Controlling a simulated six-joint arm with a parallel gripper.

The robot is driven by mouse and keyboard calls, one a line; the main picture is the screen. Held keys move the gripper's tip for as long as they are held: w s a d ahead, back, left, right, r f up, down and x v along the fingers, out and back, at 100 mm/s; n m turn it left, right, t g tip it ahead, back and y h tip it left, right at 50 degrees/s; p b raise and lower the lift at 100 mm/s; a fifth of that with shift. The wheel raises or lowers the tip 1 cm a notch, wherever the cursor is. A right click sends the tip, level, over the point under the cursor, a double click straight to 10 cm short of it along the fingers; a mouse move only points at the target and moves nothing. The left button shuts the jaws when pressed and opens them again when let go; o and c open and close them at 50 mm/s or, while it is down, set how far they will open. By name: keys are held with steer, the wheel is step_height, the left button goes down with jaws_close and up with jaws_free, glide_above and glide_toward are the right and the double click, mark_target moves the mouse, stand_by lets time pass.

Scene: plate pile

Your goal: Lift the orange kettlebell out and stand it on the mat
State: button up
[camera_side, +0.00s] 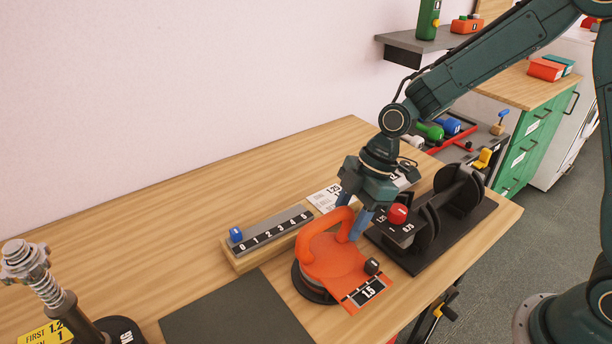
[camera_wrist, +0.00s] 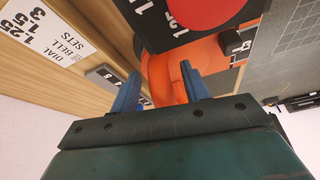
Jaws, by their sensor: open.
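The orange kettlebell (camera_side: 325,252) stands on the table at the front centre, with a dark round base partly showing under it. Its handle arches up at its left, and a flat orange part marked 1.5 reaches to the right. My gripper (camera_side: 348,221) is open and points down at the handle, with blue fingers on either side of its right part. In the wrist view the orange handle (camera_wrist: 163,82) shows between the fingers of my gripper (camera_wrist: 160,72); I cannot tell whether they touch it. The dark grey mat (camera_side: 225,312) lies bare to the left of the kettlebell.
A black rack (camera_side: 480,215) with dark plates and a red knob (camera_side: 397,213) stands close right of my gripper. A numbered scale bar (camera_side: 270,235) with a blue slider (camera_side: 236,234) lies behind the mat. A metal post (camera_side: 45,285) stands at far left.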

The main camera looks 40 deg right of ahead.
steer(key=shift+a+f, duration=0.25)
steer(key=shift+f, duration=0.45)
jaws_close()
steer(key=shift+w+r, duration=0.1)
steer(key=shift+r, duration=0.1)
steer(key=shift+a+r, duration=0.15)
steer(key=shift+r, duration=0.1)
steer(key=shift+r, duration=4.1)
stand_by(2.0)
steer(key=shift+a, duration=0.1)
